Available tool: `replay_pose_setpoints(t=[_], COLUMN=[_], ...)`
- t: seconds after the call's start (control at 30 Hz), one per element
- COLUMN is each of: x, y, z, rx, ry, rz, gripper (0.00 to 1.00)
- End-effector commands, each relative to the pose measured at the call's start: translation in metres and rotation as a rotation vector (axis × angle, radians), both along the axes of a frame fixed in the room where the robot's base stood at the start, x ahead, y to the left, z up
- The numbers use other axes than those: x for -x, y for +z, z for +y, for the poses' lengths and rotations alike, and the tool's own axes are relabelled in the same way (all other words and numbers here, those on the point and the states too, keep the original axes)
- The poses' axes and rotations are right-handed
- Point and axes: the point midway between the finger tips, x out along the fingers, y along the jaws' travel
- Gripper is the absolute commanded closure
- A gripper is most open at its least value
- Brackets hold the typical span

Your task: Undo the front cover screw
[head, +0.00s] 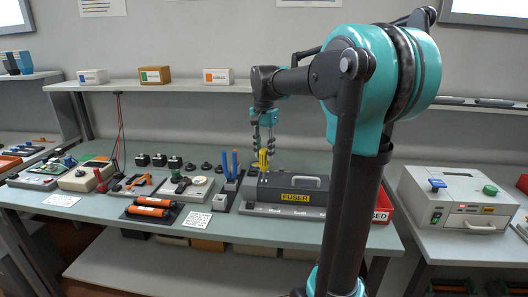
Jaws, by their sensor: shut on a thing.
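My gripper (264,149) points down above the left end of the dark fuser unit on the bench. Its fingers are shut on a yellow-handled tool (264,160), which hangs upright. The tool's lower end is at the fuser's left end, but I cannot tell whether it touches anything. The fuser unit (318,199) has a yellow FUSER label and a top handle, and rests on a grey base plate (282,212). The front cover screw is too small or hidden to make out.
Left of the fuser stands a tool holder (224,200) with blue-handled pliers (235,163). Orange cartridges (152,207) lie on a dark tray farther left. A red bin (381,212) is partly behind my arm. A white machine (456,200) stands on the right bench.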

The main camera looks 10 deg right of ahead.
Motion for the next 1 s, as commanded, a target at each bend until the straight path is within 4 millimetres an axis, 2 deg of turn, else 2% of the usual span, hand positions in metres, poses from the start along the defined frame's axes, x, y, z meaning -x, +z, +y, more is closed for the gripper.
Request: replay_pose_setpoints(t=[0.17,0.6,1.0], x=[0.0001,0.0000,-0.0001], y=[-0.0002,0.0007,0.0008], z=[0.0000,-0.0001,-0.0002], rx=[0.000,0.000,0.000], ry=[0.056,0.560,0.623], rz=[0.000,0.000,0.000], gripper=[1.00,1.00,1.00])
